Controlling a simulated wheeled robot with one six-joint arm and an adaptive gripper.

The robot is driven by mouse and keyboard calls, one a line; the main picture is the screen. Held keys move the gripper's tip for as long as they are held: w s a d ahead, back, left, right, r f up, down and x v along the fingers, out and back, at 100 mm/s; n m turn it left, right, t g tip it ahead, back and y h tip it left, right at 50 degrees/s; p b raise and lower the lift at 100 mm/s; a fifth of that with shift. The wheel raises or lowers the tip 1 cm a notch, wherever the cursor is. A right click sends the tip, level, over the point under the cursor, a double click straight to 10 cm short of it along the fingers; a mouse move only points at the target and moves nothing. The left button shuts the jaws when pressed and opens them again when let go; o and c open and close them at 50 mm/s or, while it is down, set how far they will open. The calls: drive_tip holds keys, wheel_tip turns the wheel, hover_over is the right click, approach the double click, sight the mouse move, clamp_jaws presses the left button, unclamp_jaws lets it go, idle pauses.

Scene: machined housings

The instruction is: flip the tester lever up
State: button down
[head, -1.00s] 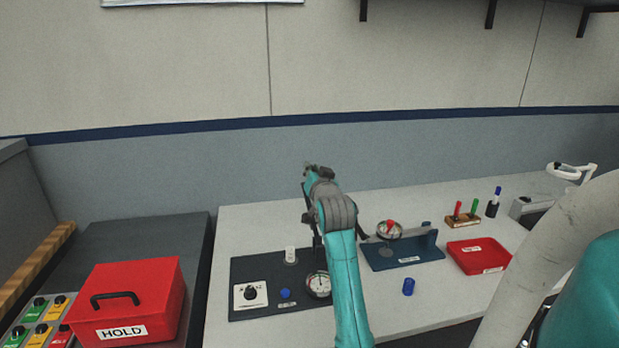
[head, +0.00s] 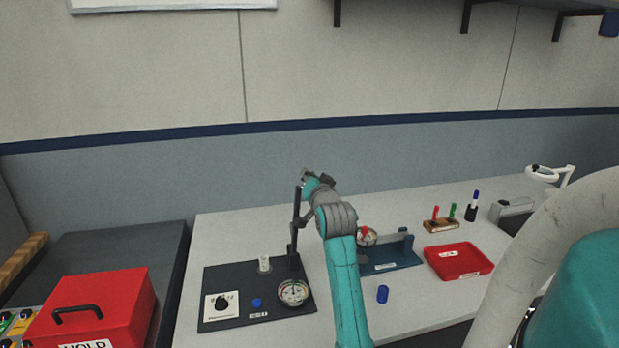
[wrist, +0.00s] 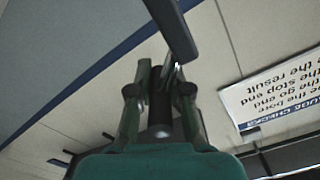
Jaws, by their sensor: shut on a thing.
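The tester is a black panel (head: 228,283) on the white bench, with a dial gauge (head: 293,292), a black knob (head: 222,303), a blue button (head: 257,302) and a pale cylindrical part (head: 264,263). Its dark lever (head: 296,222) stands close to upright at the panel's back right. My gripper (head: 306,177) is at the lever's top end. In the wrist view, my gripper (wrist: 166,82) is shut on the lever, and its dark bar (wrist: 172,28) runs up out of the fingers. The exact contact is partly hidden.
A red HOLD box (head: 92,308) stands at left. Right of my arm are a blue fixture (head: 392,258) with a gauge, a blue cap (head: 382,294), a red tray (head: 458,262) and a marker holder (head: 441,225). Open air surrounds the lever top.

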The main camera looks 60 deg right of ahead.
drive_tip(key=shift+s+d+f, duration=0.15)
drive_tip(key=shift+f, duration=0.05)
drive_tip(key=c, duration=1.1)
unclamp_jaws()
drive_tip(key=shift+r, duration=0.1)
drive_tip(key=shift+s+a, duration=0.15)
drive_tip(key=shift+a, duration=0.05)
drive_tip(key=v, duration=1.1)
drive_tip(key=shift+a, duration=0.25)
drive_tip(key=shift+s, duration=0.15)
